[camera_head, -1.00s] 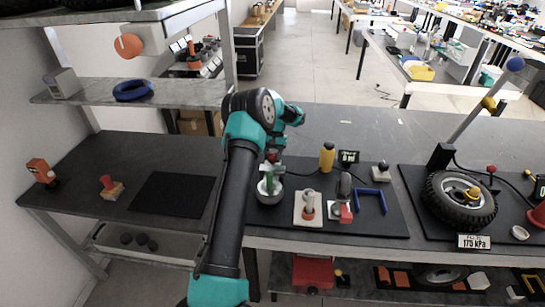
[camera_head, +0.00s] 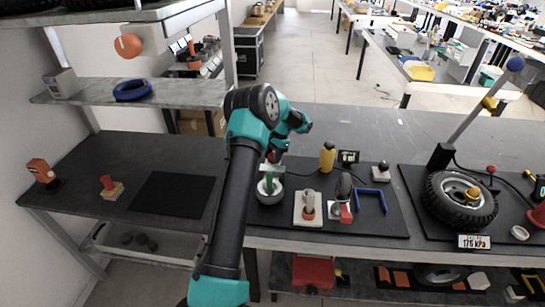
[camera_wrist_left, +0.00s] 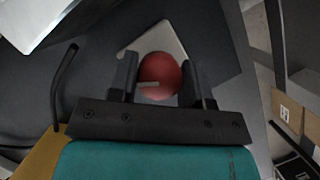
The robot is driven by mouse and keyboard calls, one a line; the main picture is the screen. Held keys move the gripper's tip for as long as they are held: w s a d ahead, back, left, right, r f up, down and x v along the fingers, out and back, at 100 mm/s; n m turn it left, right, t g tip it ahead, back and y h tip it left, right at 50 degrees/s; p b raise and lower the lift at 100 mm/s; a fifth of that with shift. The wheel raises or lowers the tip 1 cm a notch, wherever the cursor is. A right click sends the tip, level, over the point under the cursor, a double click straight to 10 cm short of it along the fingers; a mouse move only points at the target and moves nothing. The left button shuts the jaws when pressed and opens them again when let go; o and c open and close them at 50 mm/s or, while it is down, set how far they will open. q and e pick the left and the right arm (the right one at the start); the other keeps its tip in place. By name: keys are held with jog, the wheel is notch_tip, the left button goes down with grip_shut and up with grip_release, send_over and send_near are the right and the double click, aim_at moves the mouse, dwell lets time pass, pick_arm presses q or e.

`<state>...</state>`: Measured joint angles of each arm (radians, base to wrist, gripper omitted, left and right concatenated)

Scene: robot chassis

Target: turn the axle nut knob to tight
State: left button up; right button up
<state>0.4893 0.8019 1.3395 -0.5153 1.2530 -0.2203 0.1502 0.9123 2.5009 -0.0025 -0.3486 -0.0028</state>
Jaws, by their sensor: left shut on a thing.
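The red round knob (camera_wrist_left: 168,68), which I take as the axle nut knob, sits on a pale square plate (camera_wrist_left: 163,36) in the left wrist view. A grey pointer bar on its top points left in that view. My left gripper (camera_wrist_left: 160,82) has one finger on each side of the knob and is shut on it. In the head view my left gripper (camera_head: 274,158) points down at the back of the dark mat, and the knob is mostly hidden there. I cannot read any tight mark. My right gripper is not in view.
A bowl with a green-handled tool (camera_head: 269,186) stands just in front of the gripper. A wheel (camera_head: 460,202) is farther right.

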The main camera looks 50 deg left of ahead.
pick_arm(q)
jog(key=o, duration=0.9)
jog(key=shift+r, duration=0.1)
jog(key=v, duration=1.7)
jog(key=shift+w, duration=0.15)
